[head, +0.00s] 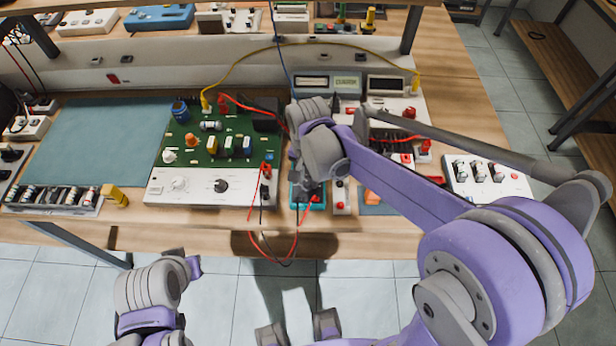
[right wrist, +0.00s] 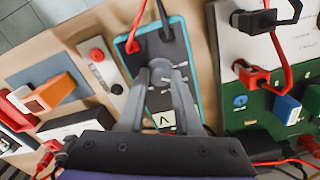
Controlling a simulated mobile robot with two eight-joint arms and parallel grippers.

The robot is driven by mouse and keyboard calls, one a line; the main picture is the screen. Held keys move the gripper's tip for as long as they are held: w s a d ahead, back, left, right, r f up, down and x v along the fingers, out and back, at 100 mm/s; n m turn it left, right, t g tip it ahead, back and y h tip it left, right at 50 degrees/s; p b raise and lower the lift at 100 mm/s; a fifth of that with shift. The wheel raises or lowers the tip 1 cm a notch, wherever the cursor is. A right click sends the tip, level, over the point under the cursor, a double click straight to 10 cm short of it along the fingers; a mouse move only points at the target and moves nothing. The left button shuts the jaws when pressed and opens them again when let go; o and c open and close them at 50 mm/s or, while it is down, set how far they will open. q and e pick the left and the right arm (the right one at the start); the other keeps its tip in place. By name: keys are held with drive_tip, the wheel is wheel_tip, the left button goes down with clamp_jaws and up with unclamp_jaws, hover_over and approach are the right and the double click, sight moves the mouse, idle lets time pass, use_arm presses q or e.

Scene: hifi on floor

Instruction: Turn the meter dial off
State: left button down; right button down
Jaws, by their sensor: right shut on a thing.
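The meter (right wrist: 177,45) is a dark handheld unit with a teal case. It lies on the table in the right wrist view. Its grey round dial (right wrist: 160,68) sits between the fingertips of my right gripper (right wrist: 161,76), which is shut on it. In the head view the meter (head: 318,198) is at the table's front edge, mostly hidden by my right gripper (head: 308,184). The dial's setting cannot be read.
A green circuit board (head: 205,145) on a white-fronted unit stands left of the meter. Red and black leads (head: 262,245) hang over the table's front edge. An orange block (right wrist: 50,92) and a white strip with a red knob (right wrist: 97,56) lie close beside the meter.

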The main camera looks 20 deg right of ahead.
sight(308, 182)
drive_tip(key=n, duration=0.3)
drive_tip(key=shift+b, duration=0.3)
drive_tip(key=shift+n, duration=2)
drive_tip(key=c, duration=0.6)
unclamp_jaws()
wheel_tip(308, 182, up, 11)
drive_tip(key=shift+f, duration=0.1)
